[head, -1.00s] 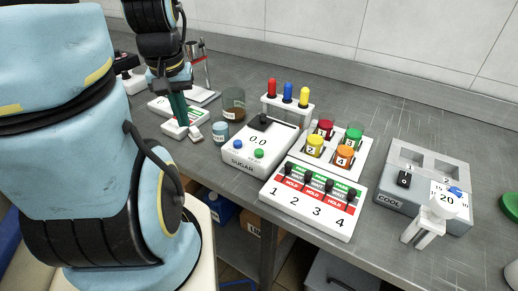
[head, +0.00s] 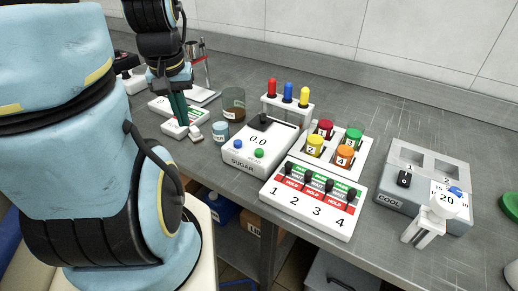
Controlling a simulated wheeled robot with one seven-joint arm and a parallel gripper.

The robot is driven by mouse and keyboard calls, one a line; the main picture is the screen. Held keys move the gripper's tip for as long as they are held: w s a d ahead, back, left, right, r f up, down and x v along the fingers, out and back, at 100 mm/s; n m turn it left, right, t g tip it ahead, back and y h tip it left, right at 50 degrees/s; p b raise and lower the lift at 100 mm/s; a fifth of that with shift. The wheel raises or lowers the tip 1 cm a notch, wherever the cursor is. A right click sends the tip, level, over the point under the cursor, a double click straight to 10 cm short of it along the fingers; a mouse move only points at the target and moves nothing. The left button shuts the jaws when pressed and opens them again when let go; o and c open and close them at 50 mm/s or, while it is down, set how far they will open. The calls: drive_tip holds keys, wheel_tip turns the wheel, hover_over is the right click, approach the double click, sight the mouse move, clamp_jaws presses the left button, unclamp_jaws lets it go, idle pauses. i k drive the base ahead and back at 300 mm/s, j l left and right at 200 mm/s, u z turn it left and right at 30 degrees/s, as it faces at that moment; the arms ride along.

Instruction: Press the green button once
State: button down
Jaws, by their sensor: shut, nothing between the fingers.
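A small green button (head: 259,153) sits on the front of the white box marked SUGAR (head: 242,169), to the right of a blue button (head: 238,145). The box's display reads 0.0. My gripper (head: 184,122) points down, with its dark green fingers together and nothing between them. It is left of the SUGAR box, at a small white device (head: 172,130). The fingers hide part of that device, and I cannot tell whether they touch it. The green button is in clear view, apart from my gripper.
A numbered lever panel (head: 308,214), a rack of coloured jars (head: 371,148) and a COOL unit (head: 389,200) stand to the right.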

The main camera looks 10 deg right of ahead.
sight(259, 153)
drive_tip(key=u, duration=1.7)
drive_tip(key=k+j, duration=0.25)
drive_tip(key=k, duration=0.2)
drive_tip(key=k+j, duration=0.25)
drive_tip(key=k, duration=0.25)
drive_tip(key=k+j, duration=0.25)
drive_tip(key=k, duration=0.2)
